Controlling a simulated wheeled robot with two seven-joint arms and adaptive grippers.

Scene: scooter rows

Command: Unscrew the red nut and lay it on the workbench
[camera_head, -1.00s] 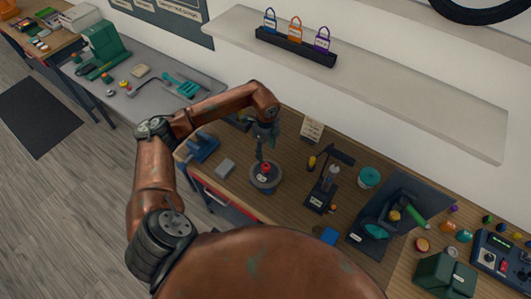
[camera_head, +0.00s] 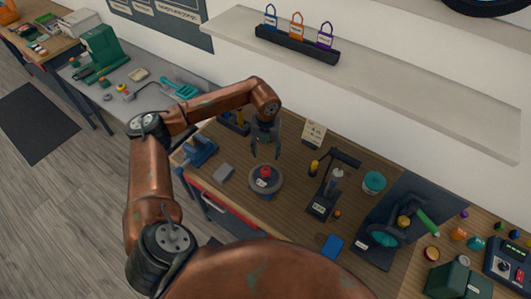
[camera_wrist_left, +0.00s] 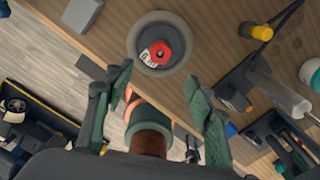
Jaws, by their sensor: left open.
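The red nut (camera_head: 265,171) sits at the middle of a round grey base (camera_head: 277,183) on the wooden workbench (camera_head: 240,205). The nut also shows in the left wrist view (camera_wrist_left: 160,53), with a small white label beside it on the base (camera_wrist_left: 138,22). My left gripper (camera_head: 266,156) is open and empty, its fingers spread, just behind and above the nut in the head view. In the left wrist view the fingertips (camera_wrist_left: 158,82) are apart and the nut lies beyond them, untouched. My right gripper is not in view.
A grey block (camera_head: 224,173) and a blue vise-like tool (camera_head: 200,151) are left of the base. A black stand (camera_head: 322,204) is to its right, with a blue block (camera_head: 332,246) nearer. A small sign (camera_head: 314,134) stands behind. Bare wood lies around the base.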

